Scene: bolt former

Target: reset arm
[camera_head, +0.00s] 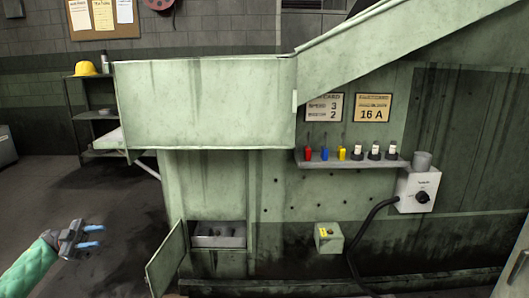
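My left gripper (93,236) shows at the lower left, at the end of my green-sleeved arm. Its two blue-tipped fingers point right and stand apart, with nothing between them. It is over the dark floor, clear of the pale green machine (205,105). My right gripper does not show in this view.
A small hatch door (166,258) hangs open beside a low recess with dark contents. A shelf (350,162) holds red, blue, yellow and white-topped items. A switch box (418,190) has a black cable. A yellow helmet (85,69) sits on a rack. Floor at left is clear.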

